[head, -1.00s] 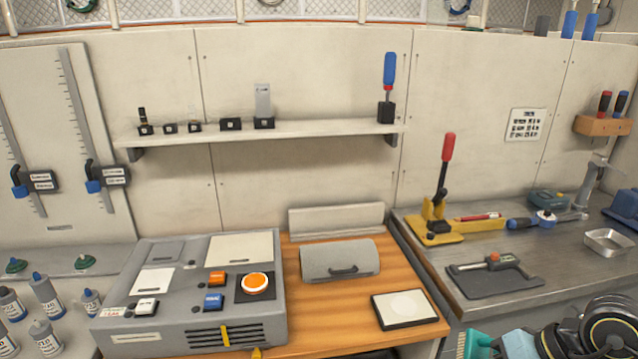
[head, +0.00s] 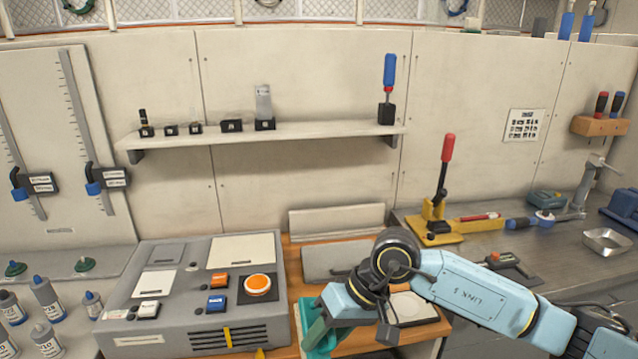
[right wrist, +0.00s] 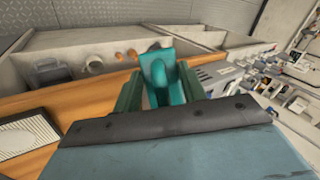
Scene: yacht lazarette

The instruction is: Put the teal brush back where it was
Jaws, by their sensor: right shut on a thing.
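My right gripper (head: 312,335) is over the front edge of the wooden bench top, just right of the grey console. Its dark green fingers are shut on the teal brush (right wrist: 160,75), which stands between them in the right wrist view. In the head view only a bit of the teal brush (head: 319,344) shows beside the fingers, low in the picture. My blue right arm hides part of the bench behind it. My left gripper is not in view.
The grey console (head: 135,270) stands left of the gripper. A wall shelf (head: 290,134) holds small black holders. A metal counter (head: 560,245) with tools lies right.

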